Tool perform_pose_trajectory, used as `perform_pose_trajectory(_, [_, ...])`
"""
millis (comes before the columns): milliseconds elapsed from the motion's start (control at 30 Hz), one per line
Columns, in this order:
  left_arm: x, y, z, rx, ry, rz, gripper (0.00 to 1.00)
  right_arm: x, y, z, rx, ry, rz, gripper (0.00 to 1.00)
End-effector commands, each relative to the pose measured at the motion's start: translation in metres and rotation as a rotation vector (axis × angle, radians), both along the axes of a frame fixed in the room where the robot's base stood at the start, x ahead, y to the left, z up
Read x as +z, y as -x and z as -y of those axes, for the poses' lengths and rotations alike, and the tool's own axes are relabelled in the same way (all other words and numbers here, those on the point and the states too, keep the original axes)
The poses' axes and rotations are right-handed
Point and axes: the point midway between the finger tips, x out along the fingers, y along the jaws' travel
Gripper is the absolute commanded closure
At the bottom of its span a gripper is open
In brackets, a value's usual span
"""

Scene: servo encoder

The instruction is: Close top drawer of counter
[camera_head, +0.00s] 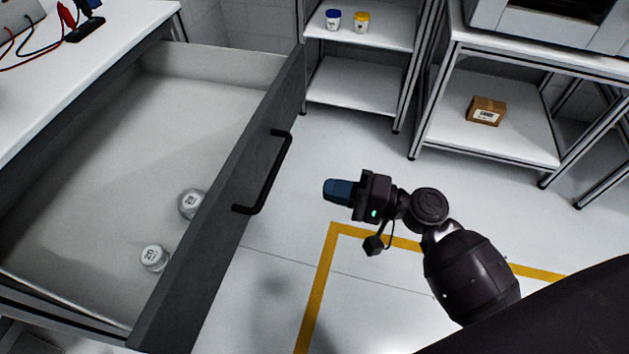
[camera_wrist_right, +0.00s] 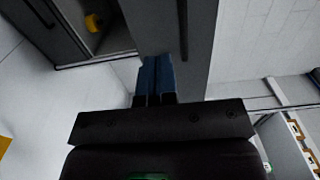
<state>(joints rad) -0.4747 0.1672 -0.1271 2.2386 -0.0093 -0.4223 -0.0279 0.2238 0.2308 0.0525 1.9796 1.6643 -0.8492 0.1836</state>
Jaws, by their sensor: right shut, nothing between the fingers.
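The top drawer (camera_head: 150,130) of the counter (camera_head: 85,60) stands pulled far out, on the left of the head view. Its dark grey front has a black bar handle (camera_head: 268,172). Two white-lidded jars, one (camera_head: 191,204) and another (camera_head: 154,257), stand inside near the front panel. My right gripper (camera_head: 328,191) is shut and empty, to the right of the handle and apart from it, pointing toward the front. In the right wrist view its blue fingers (camera_wrist_right: 156,78) are together, with a grey panel (camera_wrist_right: 170,35) beyond them. My left gripper is not in view.
A metal shelf (camera_head: 358,88) with a blue and a yellow jar stands at the back. A second shelf (camera_head: 490,135) with a cardboard box (camera_head: 486,111) stands to its right. The white floor (camera_head: 300,240) between drawer and gripper is clear, with yellow tape lines (camera_head: 320,285).

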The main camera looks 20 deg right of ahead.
Motion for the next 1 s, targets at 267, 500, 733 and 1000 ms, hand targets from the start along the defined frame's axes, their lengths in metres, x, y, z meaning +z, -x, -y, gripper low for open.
perform_pose_trajectory(267, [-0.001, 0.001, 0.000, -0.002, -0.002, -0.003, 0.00, 0.000, -0.028, -0.040, 0.001, -0.002, 0.001, 1.00])
perform_pose_trajectory(500, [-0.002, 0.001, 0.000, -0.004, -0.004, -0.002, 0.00, 0.000, -0.052, -0.073, 0.001, -0.001, 0.000, 1.00])
perform_pose_trajectory(733, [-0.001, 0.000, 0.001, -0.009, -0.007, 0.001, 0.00, -0.001, -0.068, -0.095, -0.001, -0.001, -0.001, 1.00])
perform_pose_trajectory(1000, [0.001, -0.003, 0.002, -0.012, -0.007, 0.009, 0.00, 0.000, -0.073, -0.102, -0.001, 0.001, -0.001, 1.00])
